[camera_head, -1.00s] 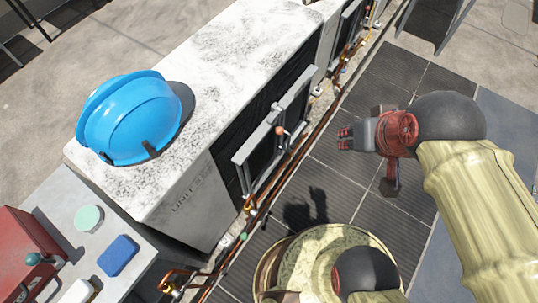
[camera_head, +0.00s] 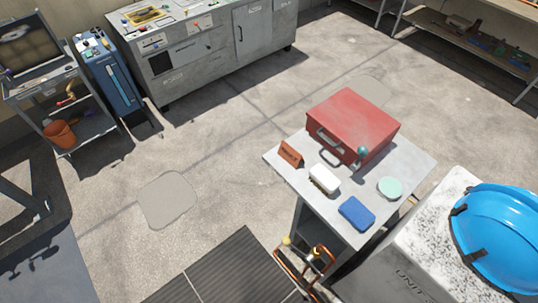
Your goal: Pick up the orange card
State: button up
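An orange card (camera_head: 291,154) stands upright, tilted a little, near the left edge of a small grey table (camera_head: 408,155). It has small dark markings too small to read. It is to the left of a red case and behind a white brush-like block (camera_head: 324,178). My gripper is not in view now.
The table also holds a red case (camera_head: 355,118), a blue sponge-like block (camera_head: 357,213) and a pale green disc (camera_head: 390,188). A condenser unit with a blue hard hat (camera_head: 505,235) stands at right. Copper pipes (camera_head: 300,262) rise at the table's front. Open floor lies left.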

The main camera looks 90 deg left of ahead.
aim_at(288, 153)
jog(key=l+u, duration=0.15)
jog(key=u, duration=2.8)
jog(key=i+j+z, duration=0.15)
jog(key=j+z, duration=0.8)
jog(key=j, duration=0.25)
jog(key=k+j+z, duration=0.1)
jog(key=j+z, duration=0.4)
jog(key=j, duration=0.15)
